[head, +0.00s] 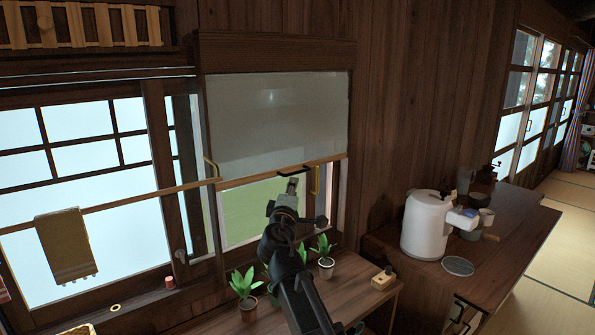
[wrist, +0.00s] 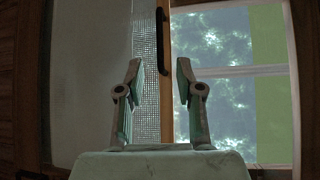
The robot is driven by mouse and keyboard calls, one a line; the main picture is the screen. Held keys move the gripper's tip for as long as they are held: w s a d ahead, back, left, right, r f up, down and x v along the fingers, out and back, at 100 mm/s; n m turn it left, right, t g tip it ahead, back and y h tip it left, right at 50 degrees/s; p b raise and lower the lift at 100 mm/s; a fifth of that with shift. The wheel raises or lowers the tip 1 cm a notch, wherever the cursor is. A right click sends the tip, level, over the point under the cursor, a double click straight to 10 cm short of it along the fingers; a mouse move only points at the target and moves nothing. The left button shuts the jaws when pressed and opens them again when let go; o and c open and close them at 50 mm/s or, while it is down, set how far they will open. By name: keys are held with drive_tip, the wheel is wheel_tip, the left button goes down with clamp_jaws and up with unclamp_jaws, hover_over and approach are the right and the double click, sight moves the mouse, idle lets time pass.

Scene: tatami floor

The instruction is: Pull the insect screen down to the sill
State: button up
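The pale insect screen (head: 275,125) hangs partway down the right window, with a clear gap under it. Its wooden bottom bar (head: 240,178) carries a dark handle (head: 293,170). My gripper (head: 292,184) is just below this handle. In the wrist view, the picture is turned, with the screen (wrist: 90,70) on the left and the bar (wrist: 166,100) running upright. My gripper (wrist: 160,78) is open there, its two fingers apart with nothing held. The dark handle (wrist: 161,40) shows beyond the fingertips, and I cannot tell if they touch it.
Potted plants (head: 243,283) stand on the ledge below the window. A small wooden block (head: 383,278) sits right of them. A white appliance (head: 425,225) stands on the counter. A towel (head: 66,245) hangs on a rail at left. Brass handles (head: 316,180) flank the window.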

sight(297, 173)
drive_tip(key=w, duration=0.3)
drive_tip(key=w+r+p, duration=0.1)
drive_tip(key=w, duration=0.3)
drive_tip(key=w+p, duration=0.1)
drive_tip(key=w, duration=0.2)
drive_tip(key=shift+w+d+r, duration=0.25)
drive_tip(key=shift+w, duration=0.1)
clamp_jaws()
